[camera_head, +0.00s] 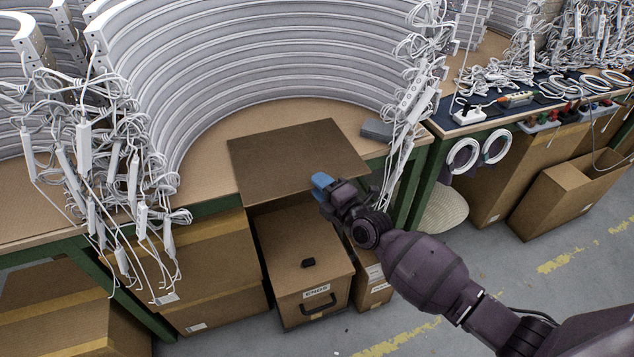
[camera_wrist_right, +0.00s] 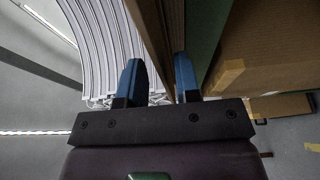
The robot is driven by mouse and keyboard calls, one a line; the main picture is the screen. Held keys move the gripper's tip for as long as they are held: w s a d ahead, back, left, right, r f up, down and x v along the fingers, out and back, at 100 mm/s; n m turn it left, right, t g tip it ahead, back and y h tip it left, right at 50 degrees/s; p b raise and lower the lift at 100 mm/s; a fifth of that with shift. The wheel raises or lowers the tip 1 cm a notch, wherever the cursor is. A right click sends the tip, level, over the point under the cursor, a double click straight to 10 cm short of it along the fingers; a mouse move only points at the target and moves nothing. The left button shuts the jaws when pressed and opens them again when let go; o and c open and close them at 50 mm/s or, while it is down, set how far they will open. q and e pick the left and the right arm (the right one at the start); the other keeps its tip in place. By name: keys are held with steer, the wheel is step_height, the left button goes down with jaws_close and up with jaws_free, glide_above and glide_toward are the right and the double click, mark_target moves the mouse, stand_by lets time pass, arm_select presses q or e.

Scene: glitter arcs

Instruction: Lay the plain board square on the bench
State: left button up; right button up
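The plain brown board (camera_head: 285,155) lies on the bench (camera_head: 225,123), in front of the grey-white arcs. Its front edge sticks out a little past the bench's front edge, above a carton. My right gripper (camera_head: 322,184) is at the board's front edge, right of its middle, with a blue fingertip over the edge. In the right wrist view the two blue fingers (camera_wrist_right: 160,78) stand apart, a brown panel edge between them and a gap beside the left finger. I cannot tell whether the right finger touches it. My left gripper is not in view.
Tall nested arcs (camera_head: 250,60) stand close behind the board. White cables hang at the left (camera_head: 110,170) and right (camera_head: 410,90). A small grey block (camera_head: 377,130) lies right of the board. A carton with a black handle (camera_head: 300,265) stands below.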

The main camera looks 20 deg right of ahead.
steer(key=p+v, duration=0.1)
steer(key=v, duration=0.9)
steer(key=shift+s+d, duration=0.1)
steer(key=shift+s, duration=0.15)
steer(key=s+d+f+m+g+h, duration=0.1)
steer(key=s+f+m+g+h, duration=0.1)
steer(key=s+m, duration=0.5)
steer(key=s+d+f+m+g+h, duration=0.1)
steer(key=s+f+m+g+h, duration=0.1)
steer(key=s+f+m, duration=0.2)
steer(key=s+d+f+m+g+h, duration=0.2)
steer(key=s+m, duration=0.8)
steer(key=s, duration=0.5)
steer(key=shift+f, duration=0.45)
steer(key=shift+s, duration=0.15)
